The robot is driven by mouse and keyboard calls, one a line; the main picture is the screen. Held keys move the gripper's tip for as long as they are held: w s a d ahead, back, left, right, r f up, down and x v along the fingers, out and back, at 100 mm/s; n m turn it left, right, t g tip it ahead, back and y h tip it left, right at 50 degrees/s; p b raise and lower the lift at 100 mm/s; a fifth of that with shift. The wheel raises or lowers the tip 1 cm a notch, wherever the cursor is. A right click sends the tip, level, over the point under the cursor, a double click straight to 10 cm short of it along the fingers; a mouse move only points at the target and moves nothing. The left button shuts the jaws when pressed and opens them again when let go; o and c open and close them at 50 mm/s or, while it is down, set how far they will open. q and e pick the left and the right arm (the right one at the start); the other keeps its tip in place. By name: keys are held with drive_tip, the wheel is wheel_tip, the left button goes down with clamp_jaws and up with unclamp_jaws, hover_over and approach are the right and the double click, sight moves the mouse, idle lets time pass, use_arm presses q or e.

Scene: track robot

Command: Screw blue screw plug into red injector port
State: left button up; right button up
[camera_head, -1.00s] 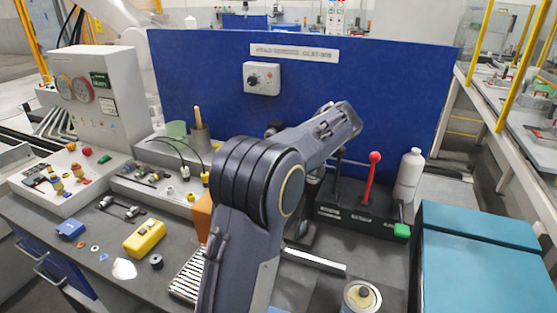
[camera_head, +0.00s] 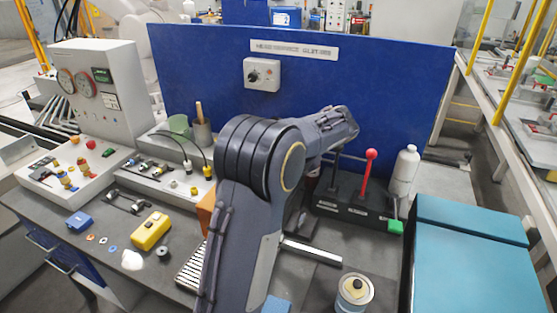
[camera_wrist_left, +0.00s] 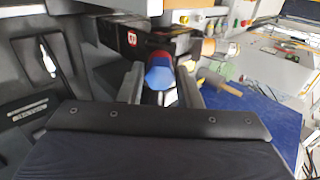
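In the left wrist view a blue hex-headed plug (camera_wrist_left: 159,78) is seen end-on. A red ring (camera_wrist_left: 158,57), which looks like the red injector port, shows just behind it, and the two appear lined up; how deep the plug sits is hidden. My left gripper (camera_wrist_left: 160,80) has one finger on each side of the plug, with almost no gap. I cannot tell whether the fingers touch it. In the head view my left arm reaches up to the right and hides its gripper, the plug and the port. My right gripper is not in view.
A black lever box (camera_head: 350,205) with a red-knobbed lever (camera_head: 370,160) stands right of my arm, beside a white bottle (camera_head: 403,170). A blue panel (camera_head: 400,95) closes the back. A yellow case (camera_head: 150,231) lies left; a can (camera_head: 354,295) stands at the front.

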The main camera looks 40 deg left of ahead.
use_arm(q)
drive_tip(key=o, duration=0.4)
drive_tip(key=shift+o, duration=0.2)
